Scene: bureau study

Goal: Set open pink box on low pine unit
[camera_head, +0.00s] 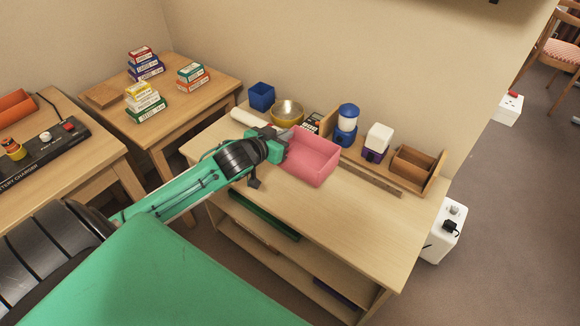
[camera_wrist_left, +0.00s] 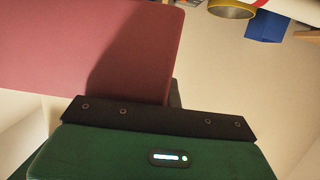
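The open pink box (camera_head: 318,160) is at the back middle of the low pine unit (camera_head: 352,227) in the head view. Its open top faces up. I cannot tell whether its base touches the unit's top or hangs just above it. My left gripper (camera_head: 284,143) reaches in from the left and is shut on the box's near-left wall. In the left wrist view the box wall (camera_wrist_left: 90,45) fills the upper left, right against the gripper, and hides most of the fingers. My right gripper is not in view.
A ruler (camera_head: 371,180) lies right of the box. The unit's front right top is clear.

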